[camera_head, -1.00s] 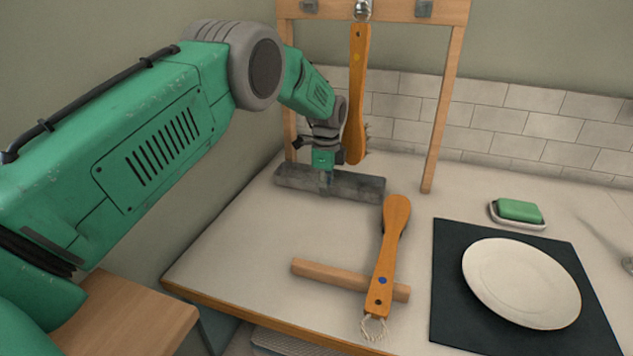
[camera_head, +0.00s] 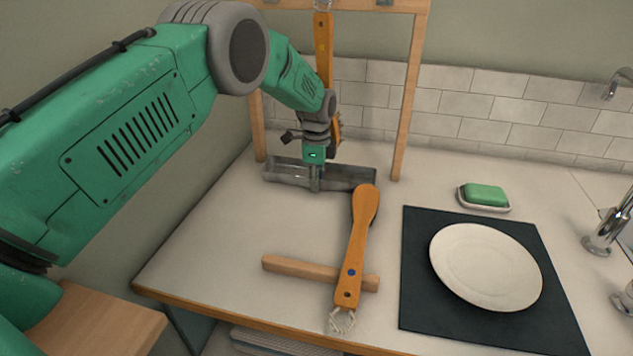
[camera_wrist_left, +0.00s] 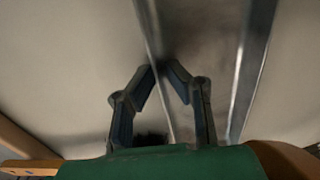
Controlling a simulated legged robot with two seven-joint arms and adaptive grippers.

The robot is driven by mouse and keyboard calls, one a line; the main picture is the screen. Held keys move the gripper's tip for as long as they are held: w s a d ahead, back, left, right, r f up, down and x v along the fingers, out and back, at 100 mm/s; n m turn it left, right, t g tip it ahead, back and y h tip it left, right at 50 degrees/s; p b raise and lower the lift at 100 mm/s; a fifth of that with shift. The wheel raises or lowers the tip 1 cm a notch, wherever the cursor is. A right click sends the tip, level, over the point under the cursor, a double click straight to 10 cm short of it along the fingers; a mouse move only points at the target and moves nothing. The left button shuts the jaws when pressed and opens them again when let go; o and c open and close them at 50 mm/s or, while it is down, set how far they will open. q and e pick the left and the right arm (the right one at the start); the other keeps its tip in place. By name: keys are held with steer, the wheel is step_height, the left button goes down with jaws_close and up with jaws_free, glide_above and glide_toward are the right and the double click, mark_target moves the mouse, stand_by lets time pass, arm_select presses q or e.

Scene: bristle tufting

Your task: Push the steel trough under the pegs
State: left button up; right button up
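The steel trough (camera_head: 345,182) lies on the counter at the foot of the wooden peg frame (camera_head: 405,120), its length running between the two posts. It also shows in the left wrist view (camera_wrist_left: 208,60) as an open channel. My left gripper (camera_head: 314,186) points down at the trough's near wall. In the wrist view its fingertips (camera_wrist_left: 162,66) close around that wall's edge, one on each side. A peg (camera_head: 322,5) shows at the top, with a wooden brush (camera_head: 323,50) hanging from it, partly behind my wrist. My right gripper is not in view.
A second wooden brush (camera_head: 357,235) rests across a wooden bar (camera_head: 300,268) in front of the trough. To the right are a dark mat (camera_head: 418,300) with a white plate (camera_head: 485,265), green soap (camera_head: 486,194) on a dish, and a tap (camera_head: 605,230). Tiled wall stands behind.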

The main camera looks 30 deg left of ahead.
arm_select(q)
steer(key=shift+o, duration=0.6)
steer(key=shift+a, duration=0.1)
step_height(320, 180, up, 12)
steer(key=shift+f, duration=0.1)
stand_by(0.4)
